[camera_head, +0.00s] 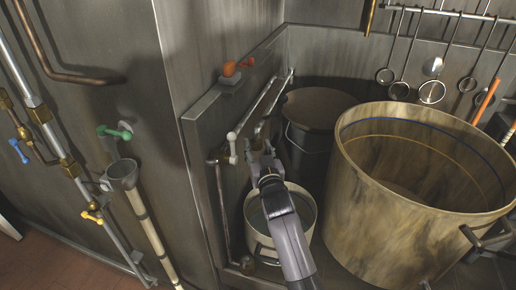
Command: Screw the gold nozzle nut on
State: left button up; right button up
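My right arm comes up from the bottom, and its dark gripper (264,163) points away from me, over a pale bucket and close to the grey wall with the pipes. A small brownish fitting (257,144) shows at the wall just beyond the fingertips. It is too small and dim to tell whether it is the gold nozzle nut or the spout. I cannot tell whether the fingers touch or hold anything. My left gripper is out of view.
The pale bucket (252,213) stands below my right gripper. A large stained pot (385,215) fills the right, with a dark bin (306,135) behind. A silver pipe with a white-ended handle (232,140) runs along the wall. Ladles (432,92) hang at the back.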

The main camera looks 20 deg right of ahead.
jog(key=shift+o, duration=0.7)
jog(key=shift+a, duration=0.1)
jog(key=shift+r+p, duration=0.4)
jog(key=shift+p, duration=0.05)
